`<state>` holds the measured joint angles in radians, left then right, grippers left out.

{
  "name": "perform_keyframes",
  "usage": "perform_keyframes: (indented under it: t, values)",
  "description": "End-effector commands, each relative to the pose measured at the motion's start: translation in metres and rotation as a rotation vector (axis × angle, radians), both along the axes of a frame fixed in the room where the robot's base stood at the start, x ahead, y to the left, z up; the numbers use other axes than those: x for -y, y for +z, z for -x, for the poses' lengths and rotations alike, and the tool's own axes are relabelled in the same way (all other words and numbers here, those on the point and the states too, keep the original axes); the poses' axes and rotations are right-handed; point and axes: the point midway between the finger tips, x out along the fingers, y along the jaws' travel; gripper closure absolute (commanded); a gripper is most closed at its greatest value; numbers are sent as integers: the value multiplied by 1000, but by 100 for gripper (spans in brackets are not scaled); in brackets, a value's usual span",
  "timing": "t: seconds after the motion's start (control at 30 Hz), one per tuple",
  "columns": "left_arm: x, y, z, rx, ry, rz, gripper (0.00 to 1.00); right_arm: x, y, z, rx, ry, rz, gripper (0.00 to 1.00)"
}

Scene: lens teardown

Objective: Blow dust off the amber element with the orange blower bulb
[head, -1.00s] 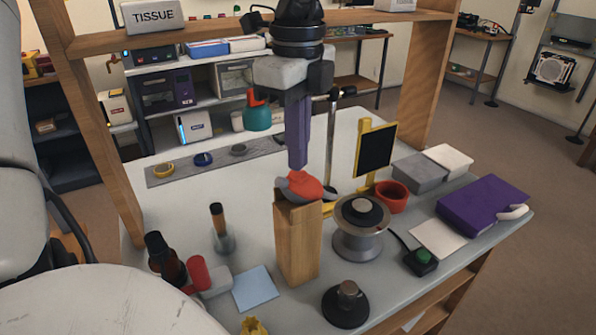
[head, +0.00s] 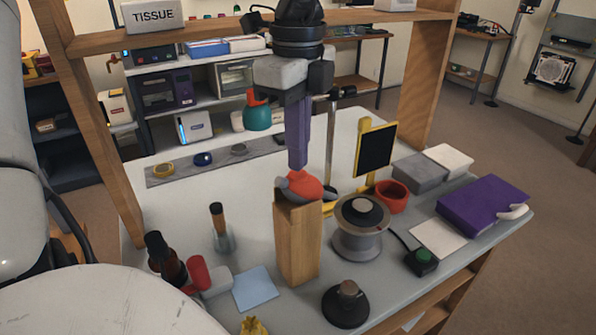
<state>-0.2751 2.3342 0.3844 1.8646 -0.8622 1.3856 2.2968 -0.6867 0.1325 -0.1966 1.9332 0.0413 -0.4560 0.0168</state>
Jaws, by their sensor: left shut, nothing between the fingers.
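The orange blower bulb (head: 306,188) sits on top of an upright wooden block (head: 298,245), with grey parts beside its orange body. My left gripper (head: 298,166) points straight down just above the bulb. Its purple fingers are shut with nothing between them; whether the tips touch the bulb is hard to tell. The amber element (head: 163,170), a small yellow-amber ring or disc, lies at the left end of a grey strip (head: 183,173) at the back left of the table. My right gripper is not in view.
A blue disc (head: 203,159) and a grey disc (head: 238,149) share the strip. A brush in a glass (head: 221,230) stands left. The back-left tabletop is mostly clear.

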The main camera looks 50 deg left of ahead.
Motion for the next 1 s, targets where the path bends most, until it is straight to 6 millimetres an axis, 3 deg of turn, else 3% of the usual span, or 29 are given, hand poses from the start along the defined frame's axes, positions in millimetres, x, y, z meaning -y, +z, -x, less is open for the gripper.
perform_keyframes:
  t: [0.63, 1.0]
  values:
    - [0, -27, 0, -1, 0, -2, 100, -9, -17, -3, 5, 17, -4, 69]
    - [0, -19, 0, -2, 1, 0, 100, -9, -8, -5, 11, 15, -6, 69]
